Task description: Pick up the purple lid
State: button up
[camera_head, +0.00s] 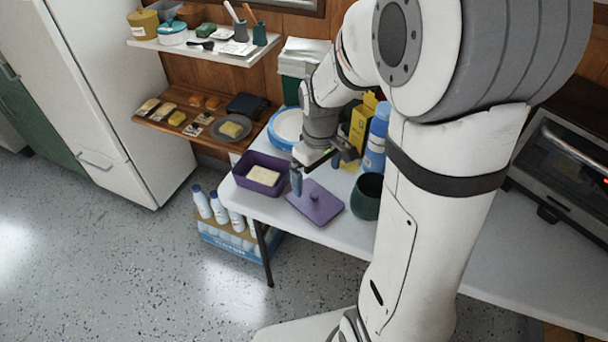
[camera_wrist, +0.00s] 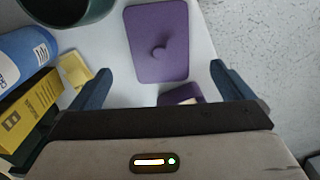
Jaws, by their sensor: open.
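The purple lid (camera_head: 308,206) is a flat rounded rectangle with a small knob on top. It lies flat on the white table (camera_head: 262,210), near its front edge. In the wrist view the lid (camera_wrist: 150,30) shows ahead of my gripper, knob up, apart from the fingers. My gripper (camera_head: 318,178) is above the table, close to the lid's far side. Its two blue fingers (camera_wrist: 158,85) are spread wide with nothing held between them. A purple container (camera_head: 284,184) with a pale block inside stands left of the lid; only part of it shows in the wrist view (camera_wrist: 172,98).
A dark green pot (camera_head: 367,194) stands just right of the lid. Behind it are a blue bottle (camera_head: 377,138) and a yellow box (camera_head: 359,128). A blue-rimmed plate (camera_head: 287,127) lies behind the container. A toaster oven (camera_head: 565,160) is at the right.

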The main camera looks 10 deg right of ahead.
aim_at(314, 195)
jog(key=shift+w+f, duration=0.2)
jog(key=shift+f, duration=0.4)
jog(key=f, duration=0.5)
jog(key=f+b, duration=0.1)
jog(key=f, duration=0.1)
jog(key=shift+w+a+f, duration=0.15)
jog(key=shift+w+f, duration=0.1)
jog(key=shift+f, duration=0.05)
jog(key=shift+c, duration=0.2)
jog(key=c, duration=0.7)
